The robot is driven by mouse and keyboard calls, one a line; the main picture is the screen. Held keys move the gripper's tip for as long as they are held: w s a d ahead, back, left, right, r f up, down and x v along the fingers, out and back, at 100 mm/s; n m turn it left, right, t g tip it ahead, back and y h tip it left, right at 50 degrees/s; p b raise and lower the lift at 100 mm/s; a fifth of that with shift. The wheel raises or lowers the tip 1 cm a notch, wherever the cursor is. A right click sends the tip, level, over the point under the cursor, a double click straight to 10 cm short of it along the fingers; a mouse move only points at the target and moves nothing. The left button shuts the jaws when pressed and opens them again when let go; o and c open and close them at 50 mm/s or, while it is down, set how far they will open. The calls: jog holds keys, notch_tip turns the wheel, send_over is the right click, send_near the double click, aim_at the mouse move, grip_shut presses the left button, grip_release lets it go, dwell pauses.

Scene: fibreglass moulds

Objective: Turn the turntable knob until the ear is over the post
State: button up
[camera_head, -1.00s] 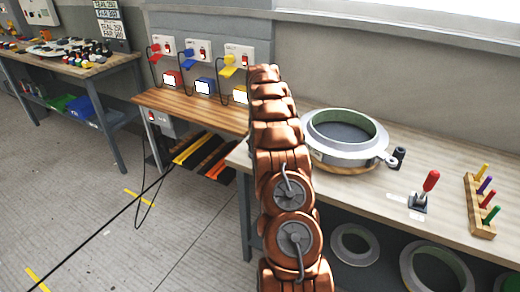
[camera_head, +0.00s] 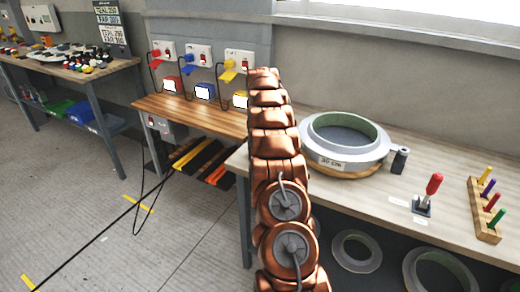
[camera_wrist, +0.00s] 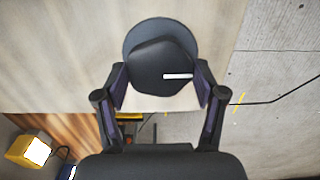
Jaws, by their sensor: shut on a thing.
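A grey ring mould (camera_head: 374,153) with a green inner lip and a "30 cm" label on its front sits on the wooden turntable (camera_head: 355,173) on the right-hand bench. A dark upright post (camera_head: 400,161) stands at the mould's right side. I cannot make out the ear now. In the wrist view my gripper (camera_wrist: 160,82) is shut on a dark, faceted knob (camera_wrist: 160,58) with a white line, above a round grey disc. My arm hides the knob and gripper in the head view.
A red-handled lever (camera_head: 434,184) and a wooden rack (camera_head: 486,212) with several coloured pegs stand at the right of the bench. Spare rings lie on the shelf below. A lower wooden bench (camera_head: 190,113) with coloured boxes is at left.

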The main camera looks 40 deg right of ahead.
jog(key=o, duration=1.1)
jog(key=shift+o, duration=0.2)
jog(key=shift+r, duration=0.1)
notch_tip(320, 180, up, 5)
jog(key=shift+r, duration=1.2)
